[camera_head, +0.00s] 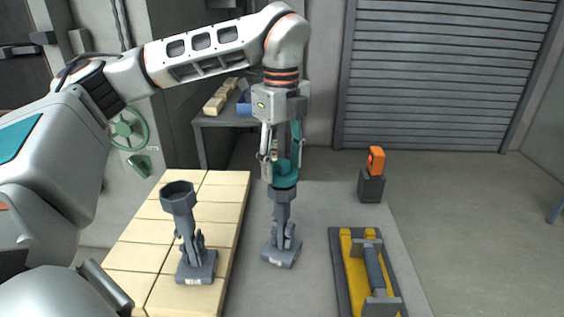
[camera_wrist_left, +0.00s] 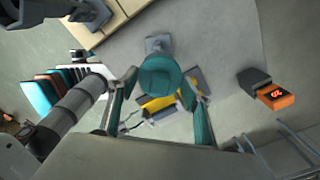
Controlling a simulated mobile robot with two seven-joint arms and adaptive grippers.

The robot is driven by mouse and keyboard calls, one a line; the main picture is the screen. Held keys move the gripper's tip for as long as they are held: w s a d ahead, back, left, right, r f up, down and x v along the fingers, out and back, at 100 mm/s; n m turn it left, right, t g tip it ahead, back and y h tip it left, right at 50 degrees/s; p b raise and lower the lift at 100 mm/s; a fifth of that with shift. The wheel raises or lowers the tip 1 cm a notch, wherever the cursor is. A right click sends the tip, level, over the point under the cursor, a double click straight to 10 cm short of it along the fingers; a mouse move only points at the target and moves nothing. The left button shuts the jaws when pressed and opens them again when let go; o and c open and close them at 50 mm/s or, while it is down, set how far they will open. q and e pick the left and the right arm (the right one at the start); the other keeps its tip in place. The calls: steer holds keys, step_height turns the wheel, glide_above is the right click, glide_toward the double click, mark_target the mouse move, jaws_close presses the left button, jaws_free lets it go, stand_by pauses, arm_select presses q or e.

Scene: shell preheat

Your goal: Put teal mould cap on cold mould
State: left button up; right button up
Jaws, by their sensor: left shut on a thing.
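The teal mould cap (camera_head: 286,178) is between the fingers of my left gripper (camera_head: 281,166), which is shut on it. In the left wrist view the cap (camera_wrist_left: 160,78) fills the space between the fingertips. Directly below it, a grey mould (camera_head: 282,212) stands upright on the grey surface. The cap lines up with the top of this mould and hides its opening; I cannot tell if they touch. A second grey mould (camera_head: 180,205) with an open round top stands on the pale blocks. Nothing visible marks which mould is cold. My right gripper is not in view.
Pale blocks (camera_head: 150,232) lie left of the grey tabletop (camera_head: 322,205). A yellow-lined tray (camera_head: 335,265) holding a grey part is at the front right. An orange meter (camera_head: 376,160) stands in a dark holder (camera_head: 371,187) at the back right.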

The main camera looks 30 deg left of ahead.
mark_target(281, 161)
arm_select(q)
steer(key=shift+f+b, duration=0.45)
steer(key=shift+f, duration=0.2)
stand_by(0.5)
steer(key=o, duration=0.8)
steer(key=shift+r, duration=0.1)
steer(key=shift+r+p, duration=0.5)
steer(key=shift+r, duration=5)
steer(key=shift+s+f, duration=0.1)
